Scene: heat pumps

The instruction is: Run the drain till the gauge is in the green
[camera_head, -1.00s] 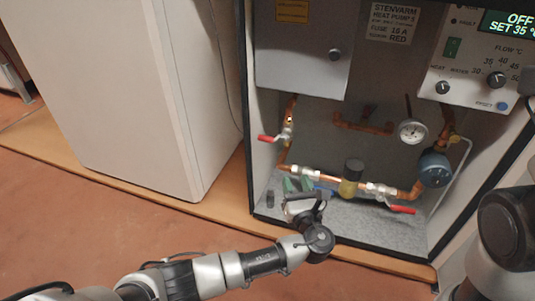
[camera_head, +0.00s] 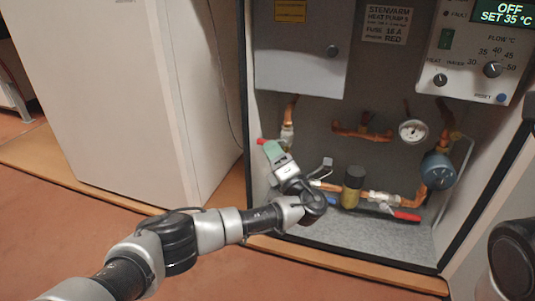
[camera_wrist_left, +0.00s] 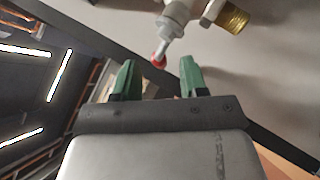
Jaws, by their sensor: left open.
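The round white gauge (camera_head: 412,130) hangs on the pipework at the right of the open cabinet; its needle and any green band are too small to read. A small valve (camera_head: 287,137) with a red-tipped lever (camera_head: 262,141) sits on the left copper pipe. The left wrist view shows the red lever tip (camera_wrist_left: 158,60) and a threaded brass outlet (camera_wrist_left: 235,18). My left gripper (camera_head: 274,150) is open, its green fingers just below and beside this valve. In the wrist view the fingers (camera_wrist_left: 157,78) stand either side of the red tip, apart from it. My right gripper is out of view.
A lower pipe carries a brass-and-black fitting (camera_head: 353,187) and a red lever (camera_head: 406,216). A blue pump (camera_head: 438,170) is at the right. The control panel (camera_head: 475,55) reads OFF, SET 35 °C. A white cabinet (camera_head: 110,100) stands at left. The grey cabinet floor (camera_head: 375,238) is mostly clear.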

